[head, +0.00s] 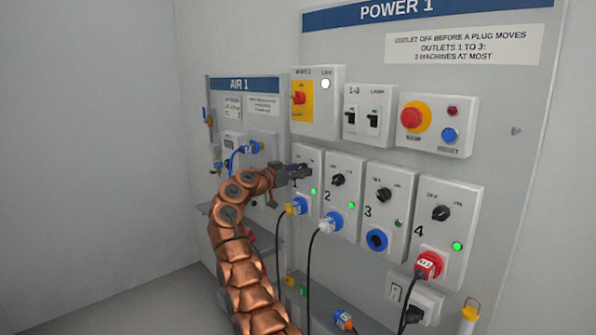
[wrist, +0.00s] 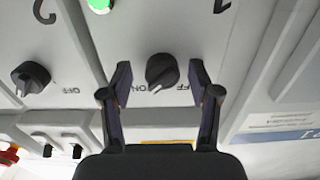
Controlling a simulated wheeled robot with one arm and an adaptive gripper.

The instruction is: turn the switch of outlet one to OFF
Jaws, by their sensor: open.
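The outlet one box (head: 305,233) is on the power board, with a lit green lamp (head: 313,191) and a plug (head: 296,207) in its socket. My gripper (head: 297,171) is in front of its upper part and hides its switch in the head view. In the wrist view, which is upside down, the black switch knob (wrist: 161,72) sits between the two open fingers of my gripper (wrist: 160,82), with a gap on each side. Its white mark points toward the ON label (wrist: 124,91). The OFF label (wrist: 184,88) is on the other side.
Outlet two (head: 345,168) is close beside, with a plug (head: 332,221) and cable. Outlet three (head: 384,222) has an empty blue socket. Outlet four (head: 445,232) holds a red plug (head: 428,265). Above are a main switch box (head: 324,113) and a red emergency button (head: 412,117).

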